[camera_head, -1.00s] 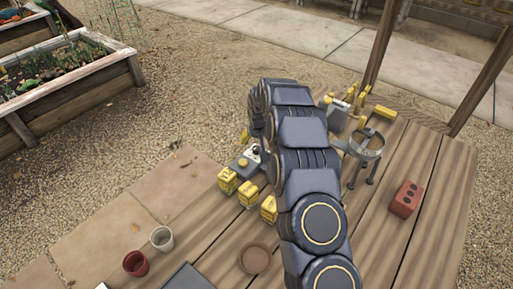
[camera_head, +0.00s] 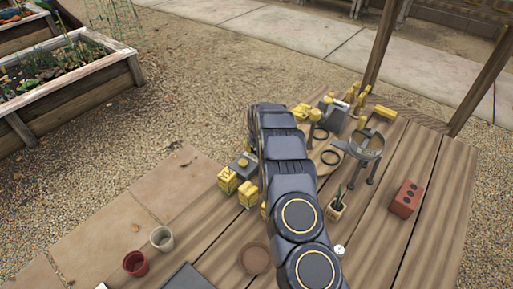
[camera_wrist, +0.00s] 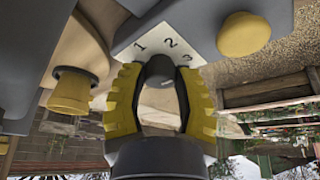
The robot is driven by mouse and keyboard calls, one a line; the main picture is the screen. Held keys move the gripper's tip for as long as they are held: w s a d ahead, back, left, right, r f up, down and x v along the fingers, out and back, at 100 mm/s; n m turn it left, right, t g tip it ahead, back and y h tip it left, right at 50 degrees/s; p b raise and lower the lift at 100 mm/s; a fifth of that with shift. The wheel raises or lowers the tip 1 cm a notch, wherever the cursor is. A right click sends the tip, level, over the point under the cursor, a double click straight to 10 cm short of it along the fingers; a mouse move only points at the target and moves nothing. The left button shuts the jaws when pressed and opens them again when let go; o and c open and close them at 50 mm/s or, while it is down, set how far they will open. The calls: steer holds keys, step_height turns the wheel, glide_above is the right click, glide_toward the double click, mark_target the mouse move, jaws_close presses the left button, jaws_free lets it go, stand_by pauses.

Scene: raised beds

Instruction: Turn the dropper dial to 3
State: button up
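The dropper (camera_head: 243,163) is a grey box with a yellow knob on top, left of my arm in the head view. In the wrist view its white dial plate (camera_wrist: 190,32) carries the numbers 1, 2 and 3. A dark rounded dial knob (camera_wrist: 160,69) stands below the numbers. My gripper (camera_wrist: 161,80) has one yellow ribbed finger on each side of this knob, fingertips close to it. I cannot tell whether they press on it, nor which number the dial points to. My arm hides the gripper and the dial in the head view.
Yellow boxes (camera_head: 228,180) stand close in front of the dropper. Yellow knobs (camera_wrist: 70,90) flank the fingers in the wrist view.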

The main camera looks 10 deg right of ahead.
jaws_close()
steer(key=m+h, duration=0.1)
steer(key=m, duration=0.2)
steer(key=shift+w+a, duration=0.1)
steer(key=shift+m+h, duration=0.5)
steer(key=shift+m, duration=0.7)
steer(key=o, duration=0.8)
jaws_free()
